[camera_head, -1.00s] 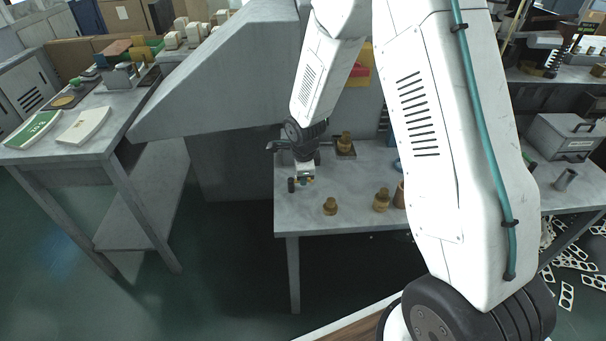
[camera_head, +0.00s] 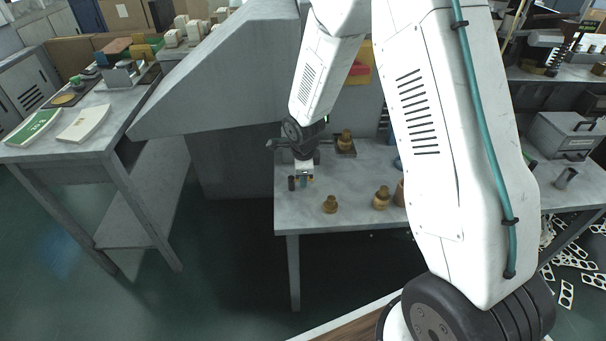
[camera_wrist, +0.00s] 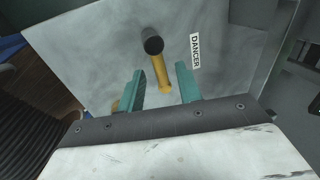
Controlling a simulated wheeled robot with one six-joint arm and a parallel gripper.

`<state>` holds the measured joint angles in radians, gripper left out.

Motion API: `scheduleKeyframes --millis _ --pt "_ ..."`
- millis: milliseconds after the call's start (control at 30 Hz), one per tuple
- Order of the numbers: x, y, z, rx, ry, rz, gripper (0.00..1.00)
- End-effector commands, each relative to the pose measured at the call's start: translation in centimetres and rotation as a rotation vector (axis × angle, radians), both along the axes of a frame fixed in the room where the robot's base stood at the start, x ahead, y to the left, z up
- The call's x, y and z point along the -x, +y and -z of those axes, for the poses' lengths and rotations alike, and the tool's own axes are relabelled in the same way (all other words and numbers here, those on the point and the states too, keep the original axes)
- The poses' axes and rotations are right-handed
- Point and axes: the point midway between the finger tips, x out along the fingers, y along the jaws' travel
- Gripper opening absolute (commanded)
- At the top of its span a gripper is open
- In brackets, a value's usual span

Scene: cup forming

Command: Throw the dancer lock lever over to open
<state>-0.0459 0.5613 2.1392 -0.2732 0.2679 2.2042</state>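The dancer lock lever shows in the wrist view as a yellow bar (camera_wrist: 161,74) with a round black knob (camera_wrist: 152,42) at its upper end. A white label reading DANCER (camera_wrist: 195,51) is on the grey surface to its right. My gripper (camera_wrist: 160,69) is open, with one teal finger on each side of the yellow bar in the picture. I see no finger touching the bar, and how deep it lies between them is unclear. In the head view my gripper (camera_head: 302,181) is low over the left part of the grey bench, beside a small dark upright piece (camera_head: 291,183).
On the grey bench (camera_head: 345,222) stand brass-coloured pieces: one at the front (camera_head: 330,205), one farther right (camera_head: 382,198) and one behind my gripper (camera_head: 345,142). A large grey sloped housing (camera_head: 215,95) rises at left. The bench's front left corner is bare.

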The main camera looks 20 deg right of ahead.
Motion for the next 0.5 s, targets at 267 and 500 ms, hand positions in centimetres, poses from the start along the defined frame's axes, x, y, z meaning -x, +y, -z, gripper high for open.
scheduleKeyframes --millis 267,500 --pt "0.4 0.2 -2.6 -0.001 -0.004 0.0 0.35" --pt "1.1 0.5 -6.4 -0.001 -0.004 0.0 0.35"
